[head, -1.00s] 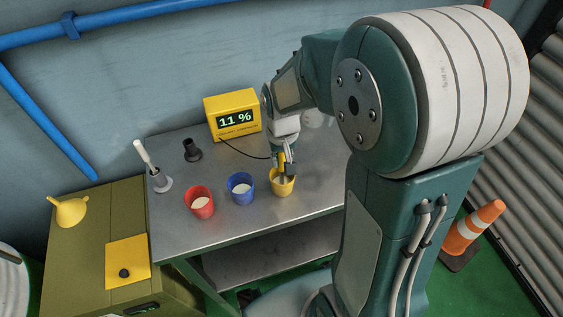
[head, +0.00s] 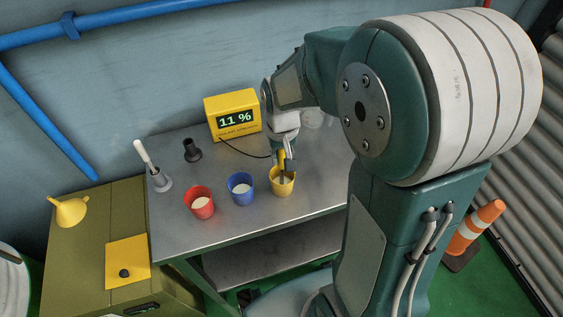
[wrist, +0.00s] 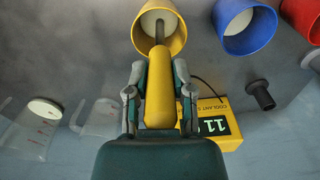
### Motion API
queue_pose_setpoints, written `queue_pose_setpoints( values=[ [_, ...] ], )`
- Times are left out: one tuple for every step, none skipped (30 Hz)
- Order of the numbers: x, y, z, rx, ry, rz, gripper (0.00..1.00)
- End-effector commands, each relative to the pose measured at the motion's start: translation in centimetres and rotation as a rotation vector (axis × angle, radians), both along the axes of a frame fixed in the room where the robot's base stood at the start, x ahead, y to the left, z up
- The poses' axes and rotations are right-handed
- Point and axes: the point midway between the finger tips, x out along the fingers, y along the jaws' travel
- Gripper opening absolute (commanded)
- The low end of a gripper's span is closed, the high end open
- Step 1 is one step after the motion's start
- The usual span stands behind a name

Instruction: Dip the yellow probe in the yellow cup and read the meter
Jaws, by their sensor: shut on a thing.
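The yellow cup (head: 282,188) stands upright on the cart with pale contents; it also shows in the wrist view (wrist: 176,42). My gripper (head: 284,160) is above this cup, its fingers shut on the yellow handle of the probe (wrist: 160,95). The probe's thin grey shaft points down into the cup's mouth. I cannot tell how deep its tip sits. The yellow meter (head: 224,132) stands at the back of the cart and its display reads 11 %. A dark cable runs from the meter toward my gripper.
A blue cup (head: 240,196) and a red cup (head: 201,208) stand left of the yellow cup. Clear jugs (wrist: 100,118) show in the wrist view.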

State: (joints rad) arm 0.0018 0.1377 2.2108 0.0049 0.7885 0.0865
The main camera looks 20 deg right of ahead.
Motion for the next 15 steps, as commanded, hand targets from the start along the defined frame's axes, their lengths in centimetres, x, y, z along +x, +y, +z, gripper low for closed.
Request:
queue_pose_setpoints(
  values=[
    [0.0, 0.0, 0.4, 0.000, -0.001, 0.000, 0.00],
    [0.0, 0.0, 0.6, 0.000, -0.001, 0.000, 0.00],
    [0.0, 0.0, 0.9, 0.000, -0.002, 0.000, 0.00],
    [0.0, 0.0, 1.1, 0.000, -0.002, 0.000, 0.00],
    [0.0, 0.0, 1.3, 0.000, -0.001, 0.000, 0.00],
    [0.0, 0.0, 1.6, 0.000, -0.001, 0.000, 0.00],
    [0.0, 0.0, 1.8, 0.000, -0.001, 0.000, 0.00],
    [0.0, 0.0, 2.0, 0.000, -0.002, 0.000, 0.00],
    [0.0, 0.0, 2.2, 0.000, -0.001, 0.000, 0.00],
    [0.0, 0.0, 2.4, 0.000, 0.000, 0.000, 0.00],
    [0.0, 0.0, 2.6, 0.000, 0.000, 0.000, 0.00],
    [0.0, 0.0, 2.9, 0.000, -0.001, 0.000, 0.00],
    [0.0, 0.0, 3.1, 0.000, -0.002, 0.000, 0.00],
    [0.0, 0.0, 3.3, 0.000, -0.002, 0.000, 0.00],
    [0.0, 0.0, 3.6, 0.000, -0.001, 0.000, 0.00]
  ],
)
